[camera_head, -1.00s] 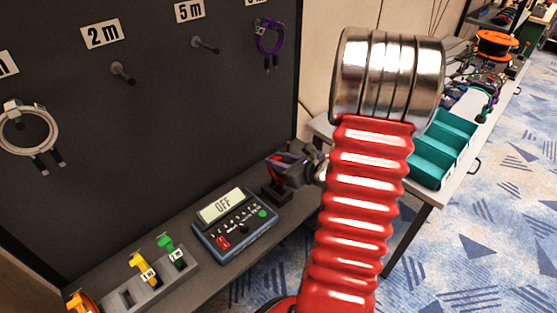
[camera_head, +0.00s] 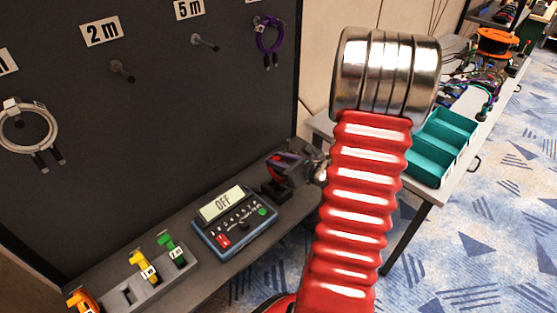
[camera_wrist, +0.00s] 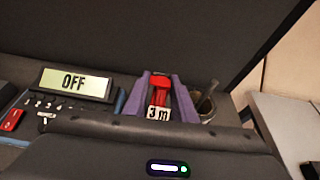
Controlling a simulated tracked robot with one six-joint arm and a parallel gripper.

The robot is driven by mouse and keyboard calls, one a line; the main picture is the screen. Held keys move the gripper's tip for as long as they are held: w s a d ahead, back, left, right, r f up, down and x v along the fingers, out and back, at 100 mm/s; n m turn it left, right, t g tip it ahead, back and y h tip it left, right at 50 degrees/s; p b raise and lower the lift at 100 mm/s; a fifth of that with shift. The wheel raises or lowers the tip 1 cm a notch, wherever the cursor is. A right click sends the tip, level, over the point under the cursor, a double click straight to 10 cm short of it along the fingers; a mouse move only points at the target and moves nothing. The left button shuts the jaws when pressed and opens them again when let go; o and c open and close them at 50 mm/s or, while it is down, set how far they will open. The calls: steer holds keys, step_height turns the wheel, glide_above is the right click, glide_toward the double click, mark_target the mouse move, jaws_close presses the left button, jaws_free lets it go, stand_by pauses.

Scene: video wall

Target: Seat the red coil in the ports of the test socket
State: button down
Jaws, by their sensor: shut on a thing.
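The red coil (camera_wrist: 161,90) carries a white "3 m" label and sits between the purple fingers of my gripper (camera_wrist: 162,80) in the wrist view. My gripper (camera_head: 281,162) is shut on it, and a little of the red coil (camera_head: 285,157) shows in the head view. A dark block, seemingly the test socket (camera_head: 273,190), stands right under the gripper at the right end of the bench. Its ports are hidden. I cannot tell whether the coil touches it.
A blue-edged tester (camera_head: 235,222) reading "OFF" lies left of the gripper; its display (camera_wrist: 74,84) shows in the wrist view. A grey rack (camera_head: 160,282) holds orange, yellow and green coils. A dark board with cable pegs rises behind. Teal bins (camera_head: 440,145) stand on a table to the right.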

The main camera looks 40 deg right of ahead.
steer(key=shift+f, duration=0.85)
stand_by(0.6)
steer(key=c, duration=1.4)
jaws_free()
steer(key=shift+s, duration=0.1)
steer(key=v, duration=1.3)
steer(key=shift+s+d+r, duration=0.1)
steer(key=shift+s, duration=0.15)
